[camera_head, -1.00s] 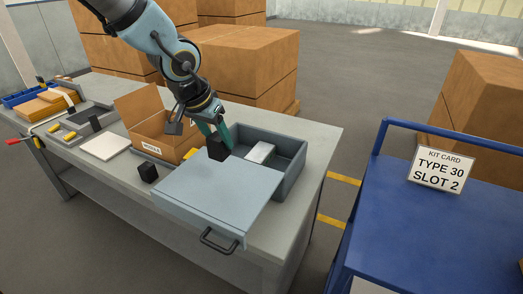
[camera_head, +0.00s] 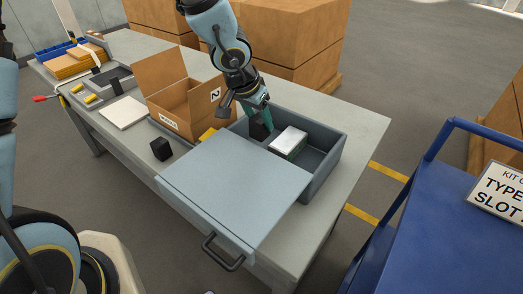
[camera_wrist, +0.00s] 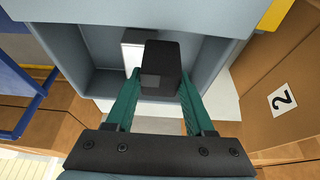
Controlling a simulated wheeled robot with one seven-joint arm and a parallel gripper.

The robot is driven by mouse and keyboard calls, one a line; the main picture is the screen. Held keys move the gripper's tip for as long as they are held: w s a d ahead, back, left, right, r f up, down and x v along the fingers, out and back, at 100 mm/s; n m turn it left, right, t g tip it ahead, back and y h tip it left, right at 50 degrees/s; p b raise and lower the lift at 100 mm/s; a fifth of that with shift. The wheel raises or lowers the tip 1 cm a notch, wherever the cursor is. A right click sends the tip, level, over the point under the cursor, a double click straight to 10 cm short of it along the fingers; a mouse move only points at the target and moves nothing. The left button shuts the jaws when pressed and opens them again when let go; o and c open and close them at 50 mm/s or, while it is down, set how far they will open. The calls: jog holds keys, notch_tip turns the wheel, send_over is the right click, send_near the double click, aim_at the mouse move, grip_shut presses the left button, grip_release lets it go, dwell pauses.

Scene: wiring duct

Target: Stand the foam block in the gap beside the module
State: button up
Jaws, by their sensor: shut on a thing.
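The black foam block (camera_head: 258,131) is held upright in my gripper (camera_head: 257,116) at the open part of the grey box (camera_head: 332,158). The wrist view shows the block (camera_wrist: 161,62) between the two green fingers (camera_wrist: 158,97), which are shut on it. The white-topped module (camera_head: 288,140) sits inside the box to the right of the block; it shows partly behind the block in the wrist view (camera_wrist: 132,48). I cannot tell whether the block touches the box floor or the module.
A light blue sliding lid (camera_head: 235,185) with a dark handle (camera_head: 222,252) covers the box's front part. An open cardboard box (camera_head: 190,105) stands close on the left. A second black block (camera_head: 161,149) lies on the bench. A blue cart (camera_head: 435,230) stands at right.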

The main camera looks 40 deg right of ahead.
notch_tip(320, 180, down, 10)
jog(key=b, duration=0.3)
jog(key=shift+r+b, duration=0.15)
jog(key=shift+b, duration=0.25)
jog(key=o, duration=1.3)
jog(key=p+v, duration=0.5)
jog(key=v, duration=0.7)
jog(key=shift+a, duration=0.1)
